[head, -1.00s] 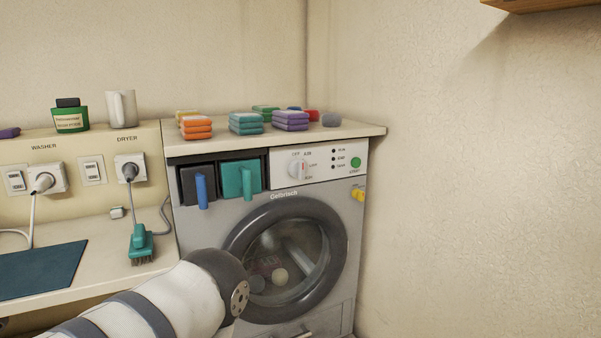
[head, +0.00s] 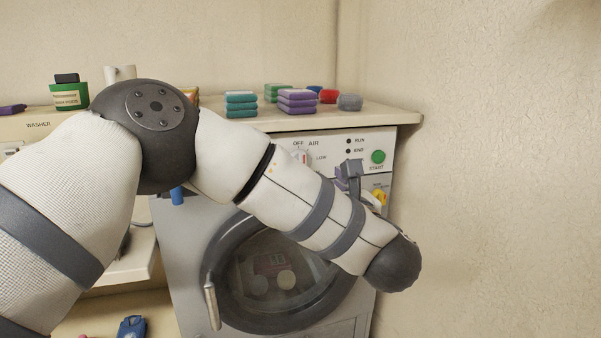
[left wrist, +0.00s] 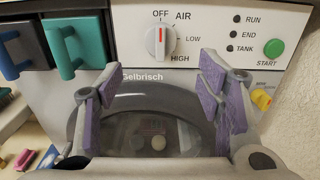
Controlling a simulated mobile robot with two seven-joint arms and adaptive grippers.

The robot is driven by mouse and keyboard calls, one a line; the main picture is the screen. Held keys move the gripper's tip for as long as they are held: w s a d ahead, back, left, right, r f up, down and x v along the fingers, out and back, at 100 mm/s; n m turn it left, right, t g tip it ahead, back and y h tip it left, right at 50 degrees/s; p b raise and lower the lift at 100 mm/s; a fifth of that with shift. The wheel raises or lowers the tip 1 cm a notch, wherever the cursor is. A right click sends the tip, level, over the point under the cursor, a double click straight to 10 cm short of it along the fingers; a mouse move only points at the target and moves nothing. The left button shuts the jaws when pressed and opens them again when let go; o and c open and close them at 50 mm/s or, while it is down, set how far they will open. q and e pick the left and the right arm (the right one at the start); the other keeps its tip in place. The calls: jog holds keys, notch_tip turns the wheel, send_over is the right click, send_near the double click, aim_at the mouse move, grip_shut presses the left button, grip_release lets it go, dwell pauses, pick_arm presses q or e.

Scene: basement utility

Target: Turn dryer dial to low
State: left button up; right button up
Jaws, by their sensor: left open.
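The dryer dial (head: 302,157) is a white knob on the dryer's control panel; it also shows in the left wrist view (left wrist: 161,41). Its red mark points straight up towards OFF. AIR, LOW and HIGH are printed around its right side, with LOW to the right. My left gripper (left wrist: 162,80) is open and empty, its purple-padded fingers spread just below the dial in the wrist view, apart from it. In the head view the left gripper (head: 349,172) is partly hidden by my arm, right of the dial. My right gripper is not in view.
The green START button (left wrist: 274,48) and a yellow knob (left wrist: 262,99) lie right of the dial. A teal handle (left wrist: 75,43) is to its left. The round dryer door (head: 225,285) is below. Stacked cloths (head: 297,101) lie on top; a wall stands close right.

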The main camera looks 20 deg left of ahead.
aim_at(302, 156)
pick_arm(q)
jog(key=x, duration=1)
jog(key=shift+f+b, duration=0.1)
jog(key=shift+b, duration=0.25)
jog(key=c, duration=1.1)
